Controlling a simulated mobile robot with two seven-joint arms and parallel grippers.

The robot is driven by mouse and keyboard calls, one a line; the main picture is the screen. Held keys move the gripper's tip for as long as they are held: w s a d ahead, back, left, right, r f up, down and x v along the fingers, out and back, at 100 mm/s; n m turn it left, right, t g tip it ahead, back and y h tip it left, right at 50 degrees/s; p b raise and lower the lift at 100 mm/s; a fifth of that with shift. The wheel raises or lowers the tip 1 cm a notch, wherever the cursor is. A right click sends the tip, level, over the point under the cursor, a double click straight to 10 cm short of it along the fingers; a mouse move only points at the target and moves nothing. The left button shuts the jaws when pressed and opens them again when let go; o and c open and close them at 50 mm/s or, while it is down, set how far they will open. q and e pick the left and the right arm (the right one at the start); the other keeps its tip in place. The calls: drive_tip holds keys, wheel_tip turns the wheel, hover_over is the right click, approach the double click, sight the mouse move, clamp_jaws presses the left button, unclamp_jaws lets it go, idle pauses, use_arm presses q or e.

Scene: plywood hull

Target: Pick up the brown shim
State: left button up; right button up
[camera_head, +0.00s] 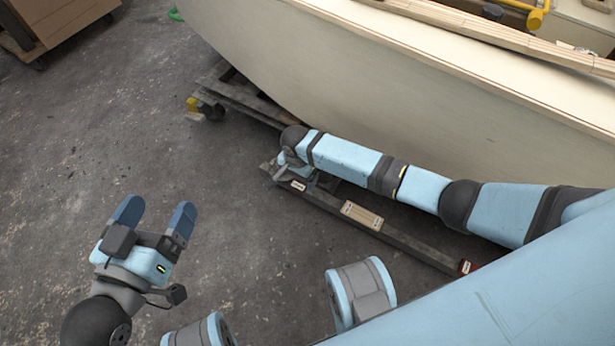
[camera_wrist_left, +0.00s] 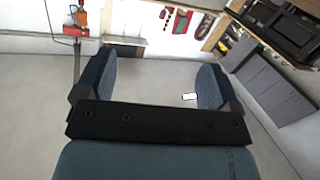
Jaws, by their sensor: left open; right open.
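A flat light-brown wooden piece (camera_head: 362,215), which may be the shim, lies on a long dark beam (camera_head: 415,247) beside the boat hull. I cannot tell for sure that it is the brown shim. My right gripper (camera_head: 283,172) is low at the beam's far left end, left of this piece and apart from it. Its fingers are small and partly hidden by the wrist, and they hold nothing I can make out. My left gripper (camera_head: 155,218) is open and empty above the bare floor at the left. Its open fingers also show in the left wrist view (camera_wrist_left: 153,85).
The pale plywood hull (camera_head: 400,80) fills the upper right above a wooden cradle (camera_head: 240,98) with a yellow caster (camera_head: 192,104). The left floor is clear.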

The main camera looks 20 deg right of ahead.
drive_tip(key=f+b, duration=0.4)
drive_tip(key=f, duration=0.1)
drive_tip(key=shift+a, duration=0.2)
drive_tip(key=shift+f, duration=0.25)
use_arm(q)
drive_tip(key=m, duration=0.1)
drive_tip(key=w+a+m+t, duration=0.1)
drive_tip(key=w, duration=0.1)
drive_tip(key=shift+a+r+m+h, duration=0.15)
drive_tip(key=shift+r+m+h, duration=0.1)
drive_tip(key=shift+m+h, duration=0.15)
use_arm(e)
drive_tip(key=shift+r, duration=0.1)
drive_tip(key=c, duration=1.1)
drive_tip(key=shift+r, duration=0.4)
wheel_tip(320, 180, up, 8)
drive_tip(key=p, duration=0.5)
use_arm(q)
wheel_tip(320, 180, up, 7)
drive_tip(key=s+d+n+t+p, duration=0.1)
drive_tip(key=s+n+p, duration=0.1)
drive_tip(key=n+p, duration=0.2)
drive_tip(key=shift+s+t+y+p, duration=0.3)
drive_tip(key=shift+t+p, duration=0.1)
drive_tip(key=shift+p, duration=0.2)
use_arm(e)
wheel_tip(320, 180, up, 11)
hover_over(297, 187)
drive_tip(key=shift+r, duration=0.1)
